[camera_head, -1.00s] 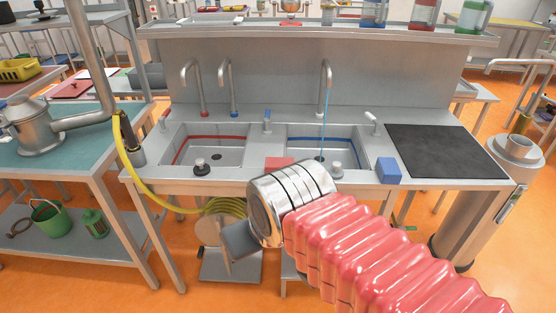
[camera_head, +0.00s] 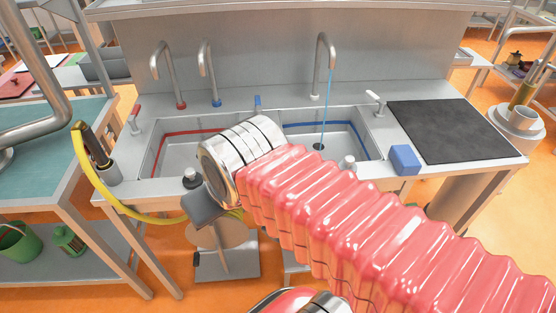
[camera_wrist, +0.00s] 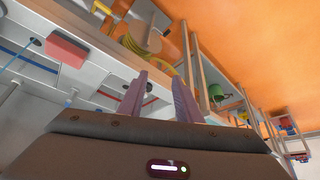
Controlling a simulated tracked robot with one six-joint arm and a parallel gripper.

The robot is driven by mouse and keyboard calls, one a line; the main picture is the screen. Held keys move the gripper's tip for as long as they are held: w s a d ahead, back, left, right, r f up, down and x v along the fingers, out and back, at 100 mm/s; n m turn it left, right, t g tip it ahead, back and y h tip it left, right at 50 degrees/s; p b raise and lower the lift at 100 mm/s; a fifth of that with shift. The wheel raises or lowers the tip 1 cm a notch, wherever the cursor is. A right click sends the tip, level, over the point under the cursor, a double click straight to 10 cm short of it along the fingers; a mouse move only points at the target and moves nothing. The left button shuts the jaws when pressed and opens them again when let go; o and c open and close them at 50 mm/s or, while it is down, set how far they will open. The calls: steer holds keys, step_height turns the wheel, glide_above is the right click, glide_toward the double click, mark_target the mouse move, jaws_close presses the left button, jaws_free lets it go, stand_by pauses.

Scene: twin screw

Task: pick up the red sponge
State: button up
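The red sponge (camera_wrist: 66,50) shows in the wrist view at the upper left, on the metal rim in front of the sinks. In the head view it is hidden behind my arm. My gripper (camera_wrist: 160,77) shows in the wrist view with its two purplish fingers apart and nothing between them. The sponge is to the left of the fingertips and apart from them. In the head view the grey end of my gripper (camera_head: 207,207) is in front of the counter edge, and its fingers cannot be made out.
A blue sponge-like block (camera_head: 404,160) sits on the counter right of the sinks, beside a black mat (camera_head: 446,130). Water runs from the right tap (camera_head: 325,62). Black and white knobs stand on the front rim. A yellow hose (camera_head: 110,205) hangs at the left.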

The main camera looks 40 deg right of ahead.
steer(key=shift+w, duration=0.25)
steer(key=shift+o, duration=0.2)
steer(key=shift+a, duration=0.1)
steer(key=o, duration=0.3)
steer(key=shift+w+d, duration=0.2)
steer(key=shift+d, duration=0.1)
steer(key=o, duration=0.9)
steer(key=w+d+m+h, duration=0.1)
steer(key=w+d+m, duration=0.2)
steer(key=d, duration=0.7)
steer(key=shift+w+d+m+g+h, duration=0.3)
steer(key=shift+w+d+m+g, duration=0.1)
steer(key=shift+w, duration=0.55)
steer(key=o, duration=0.5)
steer(key=d+m, duration=0.1)
steer(key=d, duration=0.3)
steer(key=d+f+m, duration=0.1)
steer(key=d, duration=0.3)
steer(key=d+m+g+h, duration=0.1)
steer(key=d, duration=0.3)
steer(key=shift+w+d+f, duration=0.2)
steer(key=shift+w+f, duration=0.1)
steer(key=shift+f, duration=0.05)
steer(key=shift+x, duration=4.3)
